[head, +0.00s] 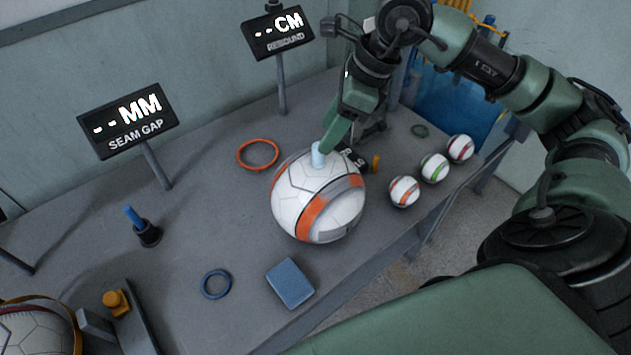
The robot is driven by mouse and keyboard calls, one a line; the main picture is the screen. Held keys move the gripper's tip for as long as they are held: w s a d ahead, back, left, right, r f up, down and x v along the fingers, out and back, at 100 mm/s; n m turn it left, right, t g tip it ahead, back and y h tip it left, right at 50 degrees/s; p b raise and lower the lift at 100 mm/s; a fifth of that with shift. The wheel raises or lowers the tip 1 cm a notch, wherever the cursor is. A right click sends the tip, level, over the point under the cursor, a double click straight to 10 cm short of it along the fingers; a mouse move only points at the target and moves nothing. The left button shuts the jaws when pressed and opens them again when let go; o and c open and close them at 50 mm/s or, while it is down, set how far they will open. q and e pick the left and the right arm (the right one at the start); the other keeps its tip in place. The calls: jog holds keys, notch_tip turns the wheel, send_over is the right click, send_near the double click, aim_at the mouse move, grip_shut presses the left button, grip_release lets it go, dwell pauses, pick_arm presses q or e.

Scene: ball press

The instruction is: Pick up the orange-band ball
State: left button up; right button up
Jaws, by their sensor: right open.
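A large white ball (317,197) with orange bands rests on the grey table near its middle. A small white ball (404,191) with an orange band sits to its right, at the front of a short row. My right gripper (350,143) is open and points down just behind the large ball's top. One green finger overlaps the ball's upper edge, beside a pale blue cylinder (318,155); I cannot tell whether it touches. The area between the fingers is partly hidden. My left gripper is not in view.
A green-band ball (434,167) and a red-band ball (460,148) stand in the row. An orange ring (257,155), blue ring (216,284) and blue block (290,283) lie on the table (215,220). Two display signs stand behind; the table's right edge is near the small balls.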

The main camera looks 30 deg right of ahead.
aim_at(318, 189)
jog(key=p+x, duration=0.1)
jog(key=x, duration=0.4)
jog(key=shift+f, duration=0.4)
jog(key=shift+w+a+f+p, duration=0.1)
jog(key=shift+w+f+p, duration=0.15)
jog(key=shift+f, duration=0.25)
grip_shut()
jog(key=shift+r, duration=0.1)
dwell(0.5)
